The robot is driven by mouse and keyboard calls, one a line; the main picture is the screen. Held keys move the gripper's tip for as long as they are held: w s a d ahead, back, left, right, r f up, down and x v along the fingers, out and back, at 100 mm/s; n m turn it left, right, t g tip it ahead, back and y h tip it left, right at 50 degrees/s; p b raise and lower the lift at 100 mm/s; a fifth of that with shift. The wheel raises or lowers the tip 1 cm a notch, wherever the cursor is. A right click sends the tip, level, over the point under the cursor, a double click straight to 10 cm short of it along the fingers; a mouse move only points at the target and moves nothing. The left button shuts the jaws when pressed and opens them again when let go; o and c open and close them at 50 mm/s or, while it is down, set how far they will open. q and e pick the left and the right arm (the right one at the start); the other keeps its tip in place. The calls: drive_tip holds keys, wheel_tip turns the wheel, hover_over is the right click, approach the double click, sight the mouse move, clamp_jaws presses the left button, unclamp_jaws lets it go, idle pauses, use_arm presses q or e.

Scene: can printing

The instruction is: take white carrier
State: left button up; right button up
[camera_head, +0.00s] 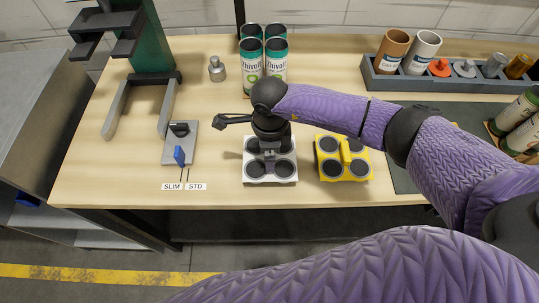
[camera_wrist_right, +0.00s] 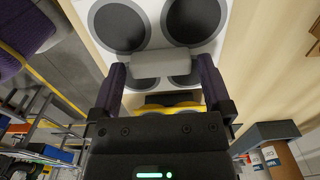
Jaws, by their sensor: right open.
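The white carrier (camera_head: 270,179) stands on the table, with dark round recesses in its top. My right gripper (camera_head: 269,143) is over its far part in the head view and hides some of it. In the right wrist view the white carrier (camera_wrist_right: 153,33) is close, and its grey handle bar (camera_wrist_right: 160,63) lies between the two fingers of my open right gripper (camera_wrist_right: 162,78). Whether the fingers touch the bar I cannot tell. My left gripper is not in view.
A yellow carrier (camera_head: 330,172) stands just right of the white one. Several tall cans (camera_head: 251,68) stand behind my gripper. A switch plate (camera_head: 180,148) with SLIM and STD labels is at left. A grey rack (camera_head: 384,80) of cylinders is at the back right.

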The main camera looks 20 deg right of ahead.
drive_tip(key=shift+r, duration=0.1)
drive_tip(key=c, duration=1)
